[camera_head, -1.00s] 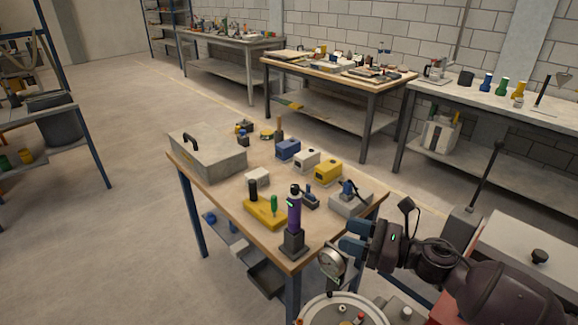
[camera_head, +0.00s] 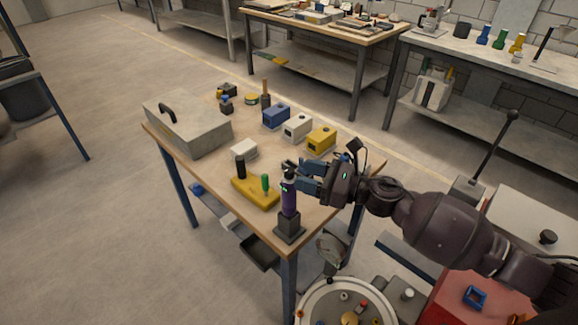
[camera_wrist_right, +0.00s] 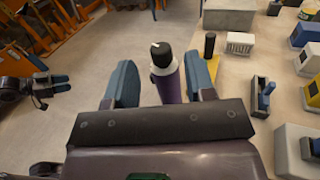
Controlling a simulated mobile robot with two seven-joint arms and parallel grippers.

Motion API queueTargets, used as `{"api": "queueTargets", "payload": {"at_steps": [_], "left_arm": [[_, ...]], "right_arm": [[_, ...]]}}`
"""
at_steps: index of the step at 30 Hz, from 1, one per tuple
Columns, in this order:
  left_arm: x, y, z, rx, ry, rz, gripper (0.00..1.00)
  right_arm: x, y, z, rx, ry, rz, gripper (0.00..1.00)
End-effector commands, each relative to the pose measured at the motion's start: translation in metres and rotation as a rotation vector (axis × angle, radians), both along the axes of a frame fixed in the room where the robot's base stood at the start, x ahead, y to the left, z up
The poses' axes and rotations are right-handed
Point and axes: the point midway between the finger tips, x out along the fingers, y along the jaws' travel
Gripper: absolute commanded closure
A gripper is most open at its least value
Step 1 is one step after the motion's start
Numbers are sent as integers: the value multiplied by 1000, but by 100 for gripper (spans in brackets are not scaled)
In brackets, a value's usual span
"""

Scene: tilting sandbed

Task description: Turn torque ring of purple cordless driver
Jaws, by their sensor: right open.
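The purple cordless driver (camera_head: 289,201) stands upright on a dark grey base (camera_head: 289,229) at the near corner of the wooden table. Its top end is dark, with a pale band below it. My right gripper (camera_head: 296,174) is at the height of the driver's upper part. In the right wrist view, the driver (camera_wrist_right: 170,86) stands between the two blue fingers of my right gripper (camera_wrist_right: 160,84), with its black top (camera_wrist_right: 161,54) showing a white mark. The fingers are open, with gaps on both sides of the driver.
A yellow block (camera_head: 255,194) with a black and a green upright handle stands left of the driver. A grey toolbox (camera_head: 188,125) sits at the table's left. Blue, white and yellow boxes (camera_head: 321,139) stand farther back.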

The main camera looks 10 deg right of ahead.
Motion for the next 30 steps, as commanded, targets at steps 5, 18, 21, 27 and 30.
{"api": "queueTargets", "payload": {"at_steps": [5,18,21,27,30], "left_arm": [[5,-1,11,0,-14,-3,57],[6,-1,13,-1,-15,-4,57],[6,-1,13,-1,-15,-4,57],[6,-1,12,-1,-13,-3,57],[5,-1,12,-1,-12,-3,57]], "right_arm": [[16,23,2,1,0,0,50],[26,39,-1,0,1,0,50],[26,39,-1,1,2,0,50],[26,39,0,1,1,0,78],[26,39,0,1,1,0,93]]}}
